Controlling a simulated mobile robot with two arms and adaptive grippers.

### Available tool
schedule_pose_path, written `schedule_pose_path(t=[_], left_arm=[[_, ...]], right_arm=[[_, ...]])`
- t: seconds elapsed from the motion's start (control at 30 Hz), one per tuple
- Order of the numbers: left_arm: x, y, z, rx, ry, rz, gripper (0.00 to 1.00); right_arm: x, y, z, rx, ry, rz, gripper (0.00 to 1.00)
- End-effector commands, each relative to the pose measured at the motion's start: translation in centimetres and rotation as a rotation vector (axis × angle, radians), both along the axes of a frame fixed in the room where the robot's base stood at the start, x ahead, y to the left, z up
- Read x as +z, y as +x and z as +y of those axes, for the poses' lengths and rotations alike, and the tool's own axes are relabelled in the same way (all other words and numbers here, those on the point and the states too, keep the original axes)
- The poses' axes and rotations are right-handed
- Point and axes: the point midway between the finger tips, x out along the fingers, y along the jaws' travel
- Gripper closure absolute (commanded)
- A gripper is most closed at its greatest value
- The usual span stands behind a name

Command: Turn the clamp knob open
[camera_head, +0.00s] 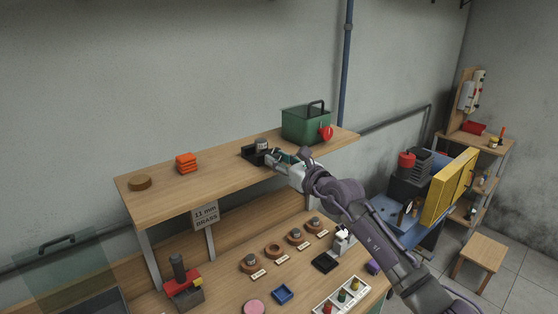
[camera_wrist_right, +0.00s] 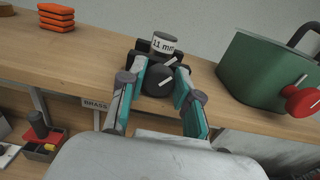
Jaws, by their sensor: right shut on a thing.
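The black clamp (camera_head: 248,152) sits on the wooden upper shelf and holds a grey cylinder (camera_head: 262,144). In the right wrist view the cylinder (camera_wrist_right: 165,42) carries a white label reading "11 mm". The clamp's round black knob (camera_wrist_right: 159,82) faces my wrist camera, with a white pointer line slanting up to the right. My right gripper (camera_wrist_right: 160,76) is shut on the knob, one teal finger on each side. In the head view the right gripper (camera_head: 277,158) reaches the clamp from the front right and partly hides it. My left gripper is not in view.
A green box (camera_head: 303,125) with a red knob (camera_head: 327,133) stands right of the clamp on the shelf. Orange stacked pieces (camera_head: 186,163) and a brown disc (camera_head: 140,183) lie to the left. A sign reading "11 mm BRASS" (camera_head: 205,216) stands below the shelf.

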Motion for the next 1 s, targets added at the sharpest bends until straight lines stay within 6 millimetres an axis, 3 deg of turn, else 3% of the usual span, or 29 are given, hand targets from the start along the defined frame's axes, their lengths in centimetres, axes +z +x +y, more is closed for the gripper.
schedule_pose_path(t=[0.3, 0.63, 0.67, 0.7, 0.8, 1.0], left_arm=[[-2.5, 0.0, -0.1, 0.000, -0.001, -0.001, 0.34], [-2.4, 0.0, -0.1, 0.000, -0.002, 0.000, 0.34], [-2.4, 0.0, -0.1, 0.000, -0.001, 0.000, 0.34], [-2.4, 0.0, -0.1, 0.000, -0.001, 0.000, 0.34], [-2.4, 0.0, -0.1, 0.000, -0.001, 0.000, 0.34], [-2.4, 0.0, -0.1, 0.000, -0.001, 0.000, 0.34]], right_arm=[[-0.3, 0.0, 0.0, 0.000, -0.169, -0.126, 1.00], [0.0, 0.0, 0.1, 0.000, -0.201, -0.146, 1.00], [0.0, 0.0, 0.1, 0.000, -0.201, -0.146, 0.64], [0.0, 0.0, 0.1, 0.000, -0.201, -0.146, 0.58], [0.0, 0.0, 0.1, 0.000, -0.201, -0.146, 0.43], [0.0, 0.0, 0.1, 0.000, -0.201, -0.146, 0.43]])
